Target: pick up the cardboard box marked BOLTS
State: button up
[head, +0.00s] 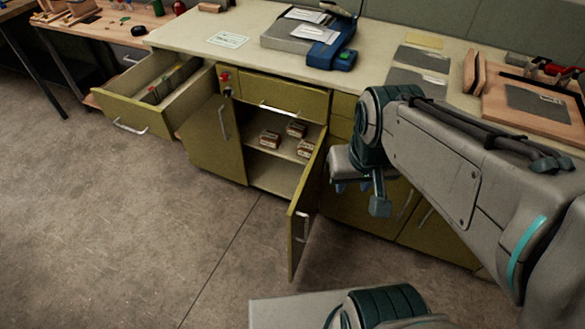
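Several small brown cardboard boxes sit on the upper shelf of an open cabinet: a left box (269,139), a back box (296,129) and a right box (305,149). Each seems to carry a pale label, but the print is too small to read, so I cannot tell which is marked BOLTS. The right box is close to the open right door and may be partly hidden by it. My gripper (362,190) hangs in front of the cabinets, to the right of the open door and apart from the boxes. I cannot tell its finger opening.
The cabinet's left door (215,140) and right door (305,205) stand open. A drawer (140,110) is pulled out at left. The worktop (240,25) holds a blue-and-grey device (325,45), papers and a wooden board (520,105). Floor (130,220) is clear at left.

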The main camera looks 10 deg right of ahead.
aim_at(305, 149)
jog(key=u, duration=1.85)
jog(key=i, duration=2)
jog(key=z, duration=3)
